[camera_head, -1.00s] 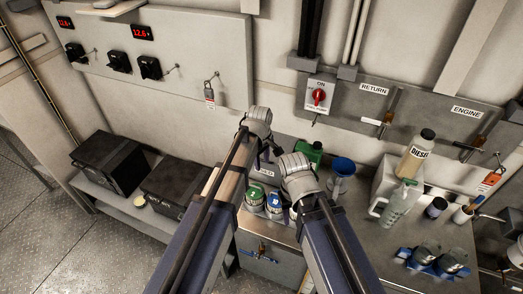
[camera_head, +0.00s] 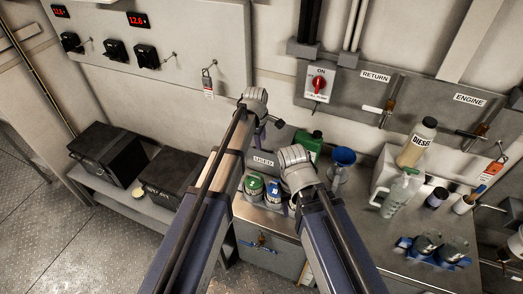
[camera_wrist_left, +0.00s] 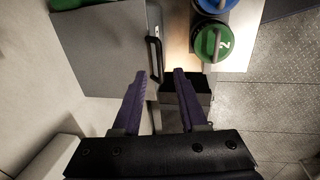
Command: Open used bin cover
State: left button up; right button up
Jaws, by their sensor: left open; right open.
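The used bin is a grey box with a "USED" label (camera_head: 263,160), between my two arms in the head view. Its flat grey cover (camera_wrist_left: 98,48) fills the upper left of the left wrist view and looks shut. A black bar handle (camera_wrist_left: 154,58) sits along the cover's edge. My left gripper (camera_wrist_left: 159,74) is open and empty, its purple fingertips on either side of the handle's near end; contact cannot be told. In the head view it is at the bin's back (camera_head: 262,122). My right gripper (camera_head: 294,168) is in front of the bin's right side, its fingers mostly hidden.
Green-capped (camera_head: 253,187) and blue-capped (camera_head: 274,191) containers stand before the bin. A green jug (camera_head: 313,142) and blue funnel (camera_head: 342,157) are to its right. A diesel bottle (camera_head: 417,143) and clear jug (camera_head: 401,194) stand farther right. Black boxes (camera_head: 108,153) are on the left.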

aim_at(262, 150)
pick_arm(q)
jog(key=f+b, duration=0.3)
jog(key=f, duration=0.1)
jog(key=shift+w+d+f, duration=0.1)
jog(key=shift+w+d, duration=0.05)
jog(key=shift+w, duration=0.2)
jog(key=shift+c, duration=0.2)
grip_shut()
dwell(0.9)
